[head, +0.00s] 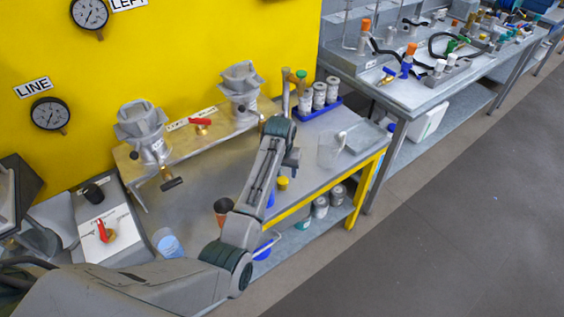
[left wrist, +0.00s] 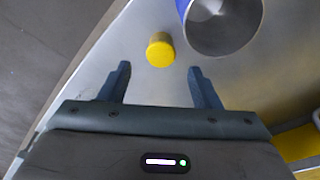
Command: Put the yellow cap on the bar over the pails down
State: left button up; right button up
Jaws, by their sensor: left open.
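The yellow cap (head: 282,183) stands on the grey bench top in the head view, just below my left gripper (head: 290,162). In the left wrist view the yellow cap (left wrist: 160,50) is upright on the metal surface, a little beyond the open fingertips of my left gripper (left wrist: 160,72) and between their lines. The fingers are empty and apart from it. A blue-sided metal pail (left wrist: 225,20) is close to the cap's right in that view; its blue side (head: 270,199) is partly hidden by my arm in the head view. I cannot make out the bar. My right gripper is not in view.
A clear jug (head: 331,150) and a blue tray of cans (head: 322,105) stand at the bench's right. Metal agitator heads (head: 140,122) with valves stand along the yellow wall. The bench edge is near the cap.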

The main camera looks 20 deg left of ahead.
aim_at(282, 185)
pick_arm(q)
jog(key=shift+s+r+b, duration=0.2)
jog(key=shift+s+r, duration=0.05)
jog(key=shift+r, duration=1.2)
jog(key=shift+s+r+b, duration=0.2)
jog(key=shift+r, duration=1.25)
jog(key=shift+f, duration=0.1)
